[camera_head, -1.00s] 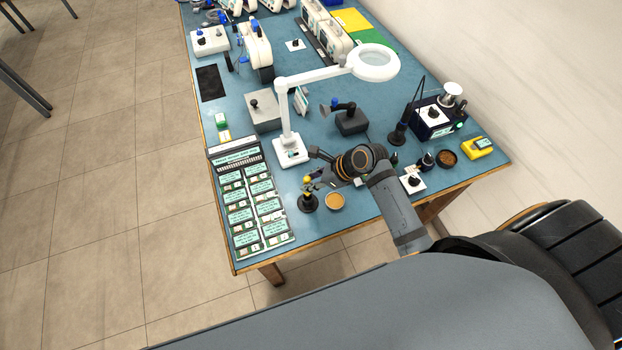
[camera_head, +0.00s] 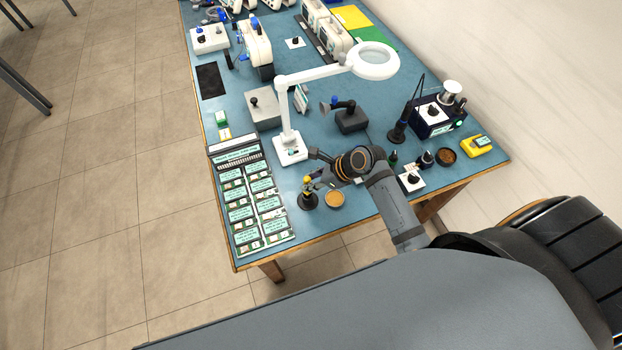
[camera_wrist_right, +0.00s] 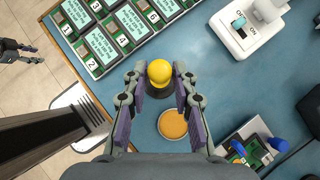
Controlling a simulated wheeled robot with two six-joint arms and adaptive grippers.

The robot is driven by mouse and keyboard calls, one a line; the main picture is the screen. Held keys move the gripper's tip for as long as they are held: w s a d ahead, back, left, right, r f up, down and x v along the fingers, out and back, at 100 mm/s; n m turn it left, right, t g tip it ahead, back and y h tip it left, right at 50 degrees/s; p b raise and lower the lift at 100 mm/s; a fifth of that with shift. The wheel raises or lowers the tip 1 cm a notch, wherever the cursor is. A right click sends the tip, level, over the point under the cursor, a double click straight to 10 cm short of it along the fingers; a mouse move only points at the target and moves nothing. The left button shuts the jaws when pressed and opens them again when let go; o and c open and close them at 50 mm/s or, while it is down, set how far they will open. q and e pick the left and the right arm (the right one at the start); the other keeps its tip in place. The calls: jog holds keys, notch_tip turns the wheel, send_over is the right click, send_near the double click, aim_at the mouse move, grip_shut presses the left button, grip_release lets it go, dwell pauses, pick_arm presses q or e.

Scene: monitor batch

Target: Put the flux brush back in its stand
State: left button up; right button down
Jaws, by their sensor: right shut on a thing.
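The flux brush (camera_wrist_right: 159,72) shows its yellow end between the fingers of my right gripper (camera_wrist_right: 160,98), which is shut on it. In the head view the brush (camera_head: 307,182) is upright at the black, round-based stand (camera_head: 308,201). The stand also shows in the wrist view as a dark shape (camera_wrist_right: 158,91) under the yellow end. The brush's lower part is hidden, so I cannot tell how deep it sits in the stand. My left gripper (camera_wrist_right: 36,54) shows at the left edge of the wrist view, over the floor, open and empty.
A round tin with tan contents (camera_head: 335,200) stands close to the right of the stand. A rack of labelled boards (camera_head: 254,207) lies to the left. The magnifier lamp's white base (camera_head: 290,151) stands behind. The table's front edge is close.

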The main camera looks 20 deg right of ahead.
jog(key=shift+f, duration=0.75)
jog(key=shift+f, duration=0.4)
jog(key=shift+f, duration=0.4)
jog(key=c, duration=1)
grip_release()
jog(key=v, duration=1.2)
jog(key=shift+s, duration=0.1)
